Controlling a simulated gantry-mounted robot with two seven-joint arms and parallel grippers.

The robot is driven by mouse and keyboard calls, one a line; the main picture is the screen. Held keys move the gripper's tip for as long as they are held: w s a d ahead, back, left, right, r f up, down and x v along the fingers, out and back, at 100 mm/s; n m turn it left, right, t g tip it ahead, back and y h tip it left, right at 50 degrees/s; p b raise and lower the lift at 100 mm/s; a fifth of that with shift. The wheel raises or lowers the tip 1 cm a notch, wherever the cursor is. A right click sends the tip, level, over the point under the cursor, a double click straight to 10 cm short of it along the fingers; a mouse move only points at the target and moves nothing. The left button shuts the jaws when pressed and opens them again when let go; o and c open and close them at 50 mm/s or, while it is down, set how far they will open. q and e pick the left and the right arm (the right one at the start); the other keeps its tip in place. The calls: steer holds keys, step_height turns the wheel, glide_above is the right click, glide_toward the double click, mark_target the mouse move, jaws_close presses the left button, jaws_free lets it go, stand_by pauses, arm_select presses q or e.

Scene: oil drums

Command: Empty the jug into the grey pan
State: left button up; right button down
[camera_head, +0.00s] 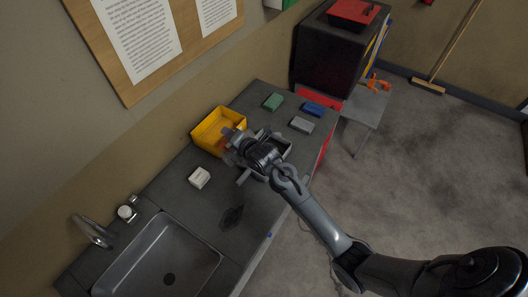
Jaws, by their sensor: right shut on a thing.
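My right gripper (238,147) reaches in from the right and is shut on the jug (229,133). The jug is small, partly hidden by the gripper, and looks bluish and see-through; its tilt and contents are hard to tell. It shows in front of the yellow bin's near right side. The grey pan (287,149) sits on the dark worktop just right of the gripper. My wrist covers much of the pan, so its inside is mostly hidden. My left gripper is not in view.
A yellow bin (203,130) stands against the wall side. Green (273,102), blue (314,109) and grey (301,125) blocks lie beyond the pan. A white box (199,177) and a sink (150,262) are nearer.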

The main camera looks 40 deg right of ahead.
steer(key=shift+s+d+f, duration=0.1)
steer(key=shift+s+d, duration=0.05)
steer(key=shift+d, duration=0.25)
steer(key=shift+d+m+y+b, duration=0.15)
steer(key=shift+m+y+b, duration=0.15)
steer(key=shift+m+b, duration=0.1)
steer(key=shift+s+d, duration=0.1)
steer(key=shift+d, duration=0.2)
steer(key=shift+d+m+t, duration=0.2)
steer(key=shift+m+t, duration=0.1)
steer(key=shift+s+d+f, duration=0.1)
steer(key=shift+s+d, duration=0.05)
steer(key=shift+d, duration=0.1)
steer(key=shift+d+y, duration=0.3)
steer(key=shift+s+d+f, duration=0.1)
steer(key=shift+d, duration=0.05)
steer(key=shift+m, duration=0.3)
